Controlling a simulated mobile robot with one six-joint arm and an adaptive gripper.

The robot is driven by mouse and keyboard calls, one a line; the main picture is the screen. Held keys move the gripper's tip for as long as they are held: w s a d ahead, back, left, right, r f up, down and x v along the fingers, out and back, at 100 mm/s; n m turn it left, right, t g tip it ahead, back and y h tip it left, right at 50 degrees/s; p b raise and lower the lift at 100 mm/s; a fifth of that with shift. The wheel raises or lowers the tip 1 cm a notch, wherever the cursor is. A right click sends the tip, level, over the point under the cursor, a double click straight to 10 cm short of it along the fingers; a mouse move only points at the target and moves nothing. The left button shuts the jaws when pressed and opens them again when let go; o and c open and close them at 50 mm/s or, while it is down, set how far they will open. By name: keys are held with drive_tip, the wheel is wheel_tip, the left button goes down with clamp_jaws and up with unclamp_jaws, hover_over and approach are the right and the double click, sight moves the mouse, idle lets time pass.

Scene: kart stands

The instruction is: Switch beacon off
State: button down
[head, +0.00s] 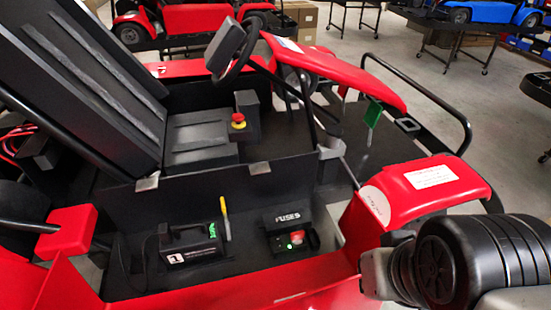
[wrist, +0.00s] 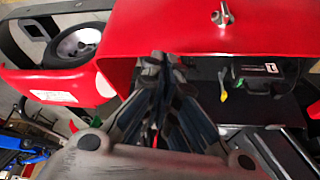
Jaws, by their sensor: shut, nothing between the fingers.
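I cannot pick out a labelled beacon in either view. In the head view a black box marked FUSES (head: 283,218) sits in the red kart's side bay. Just below it a small panel has a lit green light (head: 297,237) and a red knob (head: 298,235). My gripper is outside the head view.
A black unit with a handle (head: 190,248) and a yellow lever (head: 225,218) stand left of the fuse box. The steering wheel (head: 233,45), a green tag (head: 373,112) and red bodywork (head: 420,180) surround the bay. Other karts and tables stand behind on open floor.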

drive_tip(key=n+g+p, duration=0.2)
drive_tip(key=n+g, duration=0.1)
drive_tip(key=n, duration=1.8)
hover_over(279, 242)
drive_tip(key=s+a, duration=0.1)
wheel_tip(279, 242, down, 14)
drive_tip(key=shift+s+a, duration=0.15)
drive_tip(key=shift+f, duration=0.1)
drive_tip(key=f+b, duration=0.1)
drive_tip(key=f, duration=0.3)
drive_tip(key=w+f+b, duration=0.1)
drive_tip(key=f, duration=0.4)
drive_tip(key=f+b, duration=0.1)
drive_tip(key=f, duration=0.3)
drive_tip(key=shift+w+a+f+b, duration=0.2)
drive_tip(key=shift+w+b, duration=0.1)
drive_tip(key=shift+b, duration=0.1)
drive_tip(key=shift+f, duration=0.15)
